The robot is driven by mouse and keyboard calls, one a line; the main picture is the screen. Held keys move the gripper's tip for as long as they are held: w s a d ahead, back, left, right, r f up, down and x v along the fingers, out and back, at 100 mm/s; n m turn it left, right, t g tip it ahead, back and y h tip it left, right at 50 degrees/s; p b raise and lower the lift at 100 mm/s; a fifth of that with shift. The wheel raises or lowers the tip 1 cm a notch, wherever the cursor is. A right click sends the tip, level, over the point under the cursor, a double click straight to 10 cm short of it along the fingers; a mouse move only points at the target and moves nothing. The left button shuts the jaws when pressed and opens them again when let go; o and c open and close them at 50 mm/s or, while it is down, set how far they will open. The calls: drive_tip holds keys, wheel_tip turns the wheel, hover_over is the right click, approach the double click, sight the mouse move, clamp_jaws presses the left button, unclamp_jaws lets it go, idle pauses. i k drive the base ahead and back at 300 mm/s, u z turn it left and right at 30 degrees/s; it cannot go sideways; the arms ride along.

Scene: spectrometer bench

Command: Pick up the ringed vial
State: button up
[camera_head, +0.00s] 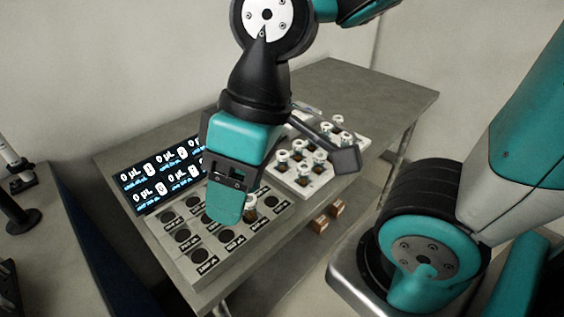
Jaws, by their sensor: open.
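Several small brown vials with white caps stand in a white rack (306,190) on the bench, to the right of my gripper. One lone vial (250,212) shows just right of my gripper's fingertip, at the grey panel with round dark wells; my gripper partly hides it. I cannot make out a ring on any vial at this size. My gripper (230,205) is open and points down over the panel. The near teal finger shows; the other finger is hidden. I cannot tell whether the lone vial is between the fingers.
The grey panel (205,268) has labelled wells at the bench's front left. A dark display (160,178) with volume readings stands behind it. The grey bench (385,98) is clear at the back right. Small brown blocks (320,225) sit below the bench's front edge.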

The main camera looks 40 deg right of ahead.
sight(250, 213)
drive_tip(key=z, duration=1.9)
drive_tip(key=k, duration=1.2)
drive_tip(key=u, duration=2)
drive_tip(key=i, duration=0.5)
drive_tip(key=z, duration=0.1)
